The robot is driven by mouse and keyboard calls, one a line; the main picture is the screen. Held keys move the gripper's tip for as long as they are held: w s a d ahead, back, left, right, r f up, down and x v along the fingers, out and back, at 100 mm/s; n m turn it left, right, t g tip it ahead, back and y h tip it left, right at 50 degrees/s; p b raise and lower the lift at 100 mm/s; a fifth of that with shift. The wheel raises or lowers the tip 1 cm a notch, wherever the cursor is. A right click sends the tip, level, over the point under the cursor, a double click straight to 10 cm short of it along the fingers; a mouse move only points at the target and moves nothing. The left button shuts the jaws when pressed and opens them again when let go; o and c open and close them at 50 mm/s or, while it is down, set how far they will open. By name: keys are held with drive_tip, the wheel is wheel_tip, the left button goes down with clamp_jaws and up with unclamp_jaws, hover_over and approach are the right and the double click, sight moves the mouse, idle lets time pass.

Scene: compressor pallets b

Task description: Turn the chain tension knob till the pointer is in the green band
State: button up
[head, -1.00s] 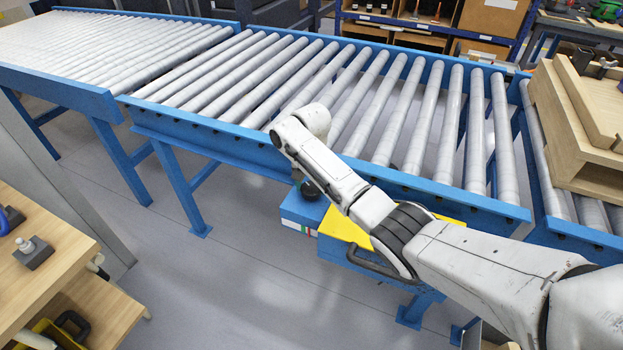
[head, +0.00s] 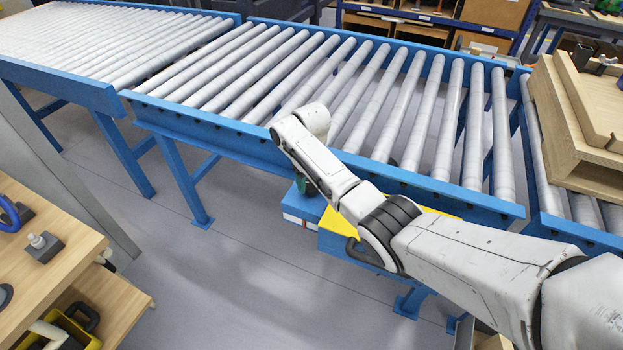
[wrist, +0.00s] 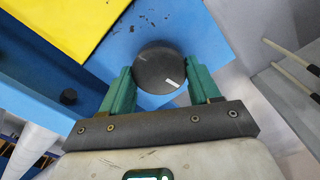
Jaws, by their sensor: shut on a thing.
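The chain tension knob (wrist: 157,66) is a round black knob with a white mark at its lower right edge. It sits on a blue box (wrist: 178,30), which also shows below the conveyor in the head view (head: 303,208). My gripper (wrist: 160,76) has its green fingers on both sides of the knob and is shut on it. In the head view my gripper (head: 305,187) is mostly hidden by my arm. A small coloured scale (head: 299,221) shows on the box's front, too small to read. I cannot make out the pointer.
The blue roller conveyor (head: 330,160) runs just above the box. A yellow cover (head: 338,236) lies beside it. A wooden bench (head: 85,240) with small parts stands at the left, and a wooden pallet (head: 575,130) rests on the rollers at the right. Grey floor is clear between.

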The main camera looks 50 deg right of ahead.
idle(0.4)
drive_tip(key=o, duration=1.1)
drive_tip(key=shift+c, duration=0.2)
drive_tip(key=shift+r, duration=0.1)
wheel_tip(320, 180, up, 11)
drive_tip(key=shift+f, duration=0.2)
